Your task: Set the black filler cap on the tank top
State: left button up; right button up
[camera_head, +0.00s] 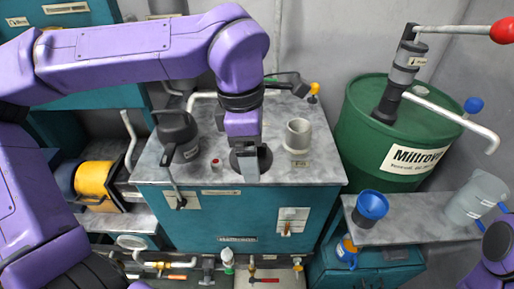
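The teal tank (205,225) has a grey marbled top (268,172) and stands in the middle of the view. My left gripper (250,166) points down over the tank top near its front edge. Its grey fingers overlap a round dark shape (237,160) on or just above the top. This may be the black filler cap or a dark opening; I cannot tell which. The fingers hide much of it, and whether they are open or shut on it is unclear. Part of my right arm shows in the lower right corner; its gripper is out of view.
On the tank top are a dark grey motor-like unit (177,133), a small red-topped piece (215,163) and a pale cylindrical fitting (298,135). A green drum (365,125) with a hand pump (400,75) stands right. A blue funnel (371,205) and grey jug (472,195) are on a side shelf.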

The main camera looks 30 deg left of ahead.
pick_arm(q)
jog(key=shift+w+a+n, duration=0.15)
jog(key=shift+a+n, duration=0.05)
jog(key=shift+n, duration=0.1)
jog(key=w+a+f+p, duration=0.2)
jog(key=w+a+f, duration=0.7)
jog(key=shift+w+f, duration=0.1)
jog(key=shift+w, duration=0.1)
notch_tip(320, 180, down, 3)
jog(key=shift+w+r, duration=0.1)
jog(key=shift+w, duration=0.05)
jog(key=shift+f, duration=0.4)
jog(key=shift+f, duration=0.1)
jog(key=o, duration=0.9)
jog(key=shift+c, duration=0.2)
notch_tip(320, 180, up, 12)
jog(key=a, duration=0.1)
jog(key=shift+s+a+p, duration=0.2)
jog(key=shift+s+p, duration=0.1)
jog(key=shift+p, duration=0.1)
